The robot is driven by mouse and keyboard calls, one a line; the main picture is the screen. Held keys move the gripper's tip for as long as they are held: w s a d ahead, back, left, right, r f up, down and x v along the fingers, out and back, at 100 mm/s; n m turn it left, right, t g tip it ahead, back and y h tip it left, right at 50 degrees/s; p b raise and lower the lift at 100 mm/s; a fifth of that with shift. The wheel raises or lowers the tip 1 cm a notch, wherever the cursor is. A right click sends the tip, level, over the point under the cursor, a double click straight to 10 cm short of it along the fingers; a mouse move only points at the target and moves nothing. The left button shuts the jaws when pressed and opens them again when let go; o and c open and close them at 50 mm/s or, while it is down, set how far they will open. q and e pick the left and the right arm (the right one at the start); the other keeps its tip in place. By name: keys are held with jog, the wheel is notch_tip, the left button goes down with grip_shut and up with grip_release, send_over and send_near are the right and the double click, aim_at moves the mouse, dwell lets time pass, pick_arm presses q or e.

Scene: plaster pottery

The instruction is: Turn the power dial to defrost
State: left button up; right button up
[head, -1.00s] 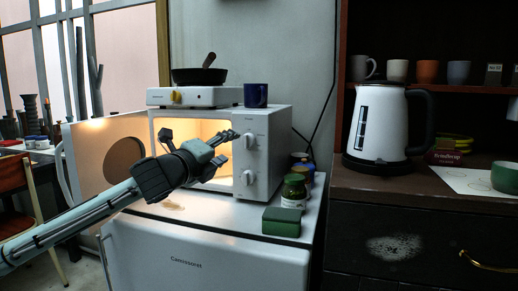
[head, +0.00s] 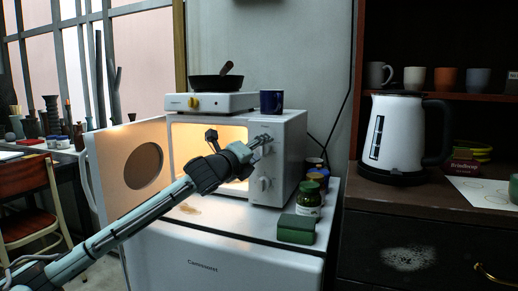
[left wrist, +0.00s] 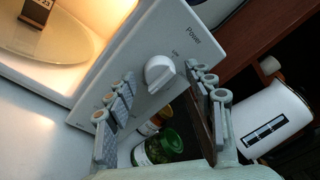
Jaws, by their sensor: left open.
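The white microwave (head: 285,165) stands with its door open to the left and its inside lit. Its upper dial, the white power dial (left wrist: 160,72), has the word Power printed above it in the left wrist view. My left gripper (head: 264,143) is open in front of this dial and partly hides it in the head view. In the left wrist view the dial appears between my two spread fingers (left wrist: 160,80), with no clear contact. The lower dial (head: 264,184) is clear of the gripper in the head view. My right gripper is not in view.
A hot plate (head: 210,102) with a black pan (head: 215,82) and a blue mug (head: 271,102) sit on the microwave. A green jar (head: 309,198) and green box (head: 296,229) stand right of it. A white kettle (head: 398,135) is on the dark cabinet.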

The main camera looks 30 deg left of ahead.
pick_arm(q)
jog(key=shift+c, duration=0.5)
jog(key=c, duration=1.1)
jog(key=shift+o, duration=0.2)
